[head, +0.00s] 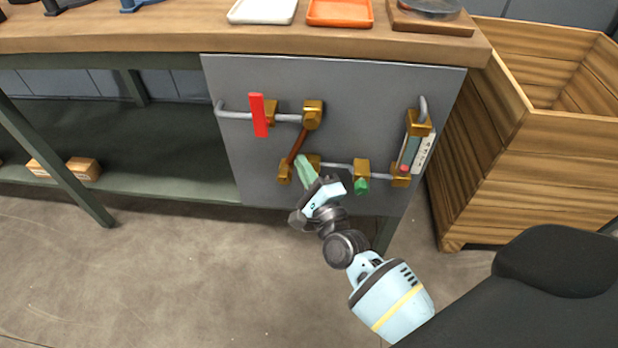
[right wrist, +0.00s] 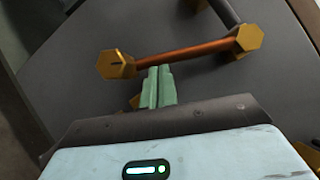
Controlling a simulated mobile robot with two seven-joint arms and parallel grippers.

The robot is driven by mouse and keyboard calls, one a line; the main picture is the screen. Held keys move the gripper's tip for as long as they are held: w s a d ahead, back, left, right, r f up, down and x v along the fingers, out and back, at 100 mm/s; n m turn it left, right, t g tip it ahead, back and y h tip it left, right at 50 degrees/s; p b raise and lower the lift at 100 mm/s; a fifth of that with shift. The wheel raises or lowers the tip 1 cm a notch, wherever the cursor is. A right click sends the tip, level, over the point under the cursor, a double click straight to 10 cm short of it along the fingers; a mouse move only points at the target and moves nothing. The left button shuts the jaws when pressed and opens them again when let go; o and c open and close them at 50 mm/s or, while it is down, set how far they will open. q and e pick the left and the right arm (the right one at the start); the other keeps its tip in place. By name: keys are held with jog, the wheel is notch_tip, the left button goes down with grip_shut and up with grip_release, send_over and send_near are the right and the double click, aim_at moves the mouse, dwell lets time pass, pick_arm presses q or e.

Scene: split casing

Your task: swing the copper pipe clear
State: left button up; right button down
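The copper pipe (head: 298,145) is a short brown-orange tube on the grey panel. It slants from a brass hex fitting (head: 312,114) at its upper end down to a brass fitting (head: 284,172) at its lower left end. In the right wrist view the copper pipe (right wrist: 187,52) runs across between two brass hex fittings. My right gripper (head: 301,161) has pale green fingers, also in the right wrist view (right wrist: 160,70). They lie side by side, closed, with tips at the lower side of the pipe near its left fitting. Whether they touch it is unclear. My left gripper is out of view.
The grey panel (head: 240,85) hangs under a wooden bench top (head: 180,30). It carries grey pipes, a red lever handle (head: 259,115), a green knob (head: 361,186) and a gauge unit (head: 411,153). A wooden crate (head: 490,150) stands close at right.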

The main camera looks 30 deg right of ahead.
aim_at(283, 169)
jog(key=a+m+b, duration=0.1)
jog(key=w+m+t+h+b, duration=0.1)
jog(key=m+b, duration=0.1)
jog(key=w+a+m+h+b, duration=0.1)
jog(key=shift+a+r+t+b, duration=0.3)
jog(key=shift+a+b, duration=0.05)
jog(key=shift+b, duration=0.05)
jog(key=shift+w+a+r+m+h+b, duration=0.25)
jog(key=shift+r+m+h+b, duration=0.15)
jog(key=shift+m, duration=0.25)
jog(key=shift+w+a+r+m+h+b, duration=0.15)
jog(key=shift+a+m+h+b, duration=0.15)
jog(key=shift+m+b, duration=0.3)
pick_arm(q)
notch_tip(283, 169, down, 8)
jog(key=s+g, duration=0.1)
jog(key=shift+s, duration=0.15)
pick_arm(e)
jog(key=shift+r+m, duration=0.15)
jog(key=shift+m, duration=0.1)
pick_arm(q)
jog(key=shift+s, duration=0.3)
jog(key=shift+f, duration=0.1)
